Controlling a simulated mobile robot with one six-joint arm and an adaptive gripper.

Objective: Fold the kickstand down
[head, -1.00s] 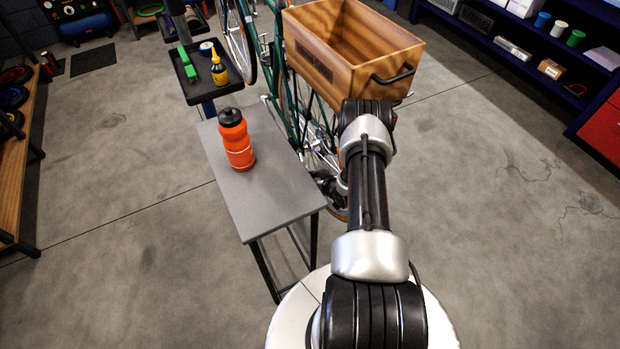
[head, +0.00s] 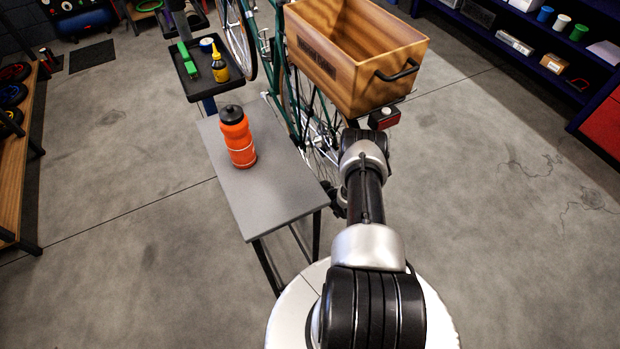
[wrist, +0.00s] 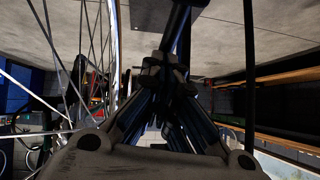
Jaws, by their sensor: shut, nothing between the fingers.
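The green bicycle (head: 279,75) stands at the top middle of the head view, its rear wheel partly behind my arm. I cannot make out the kickstand in the head view. In the wrist view my gripper (wrist: 165,72) is shut and empty, close beside the spoked wheel (wrist: 75,60) on the left. A dark bar (wrist: 181,22) runs up from just beyond the fingertips; it may be the kickstand, but I cannot tell, nor whether the fingers touch it. My arm hides most of the gripper in the head view.
A grey table (head: 265,200) with an orange bottle (head: 238,138) stands left of my arm. A wooden crate (head: 345,55) sits over the rear wheel, with a red rear light (head: 384,118) below it. A tool tray (head: 200,72) is farther back. The floor at right is clear.

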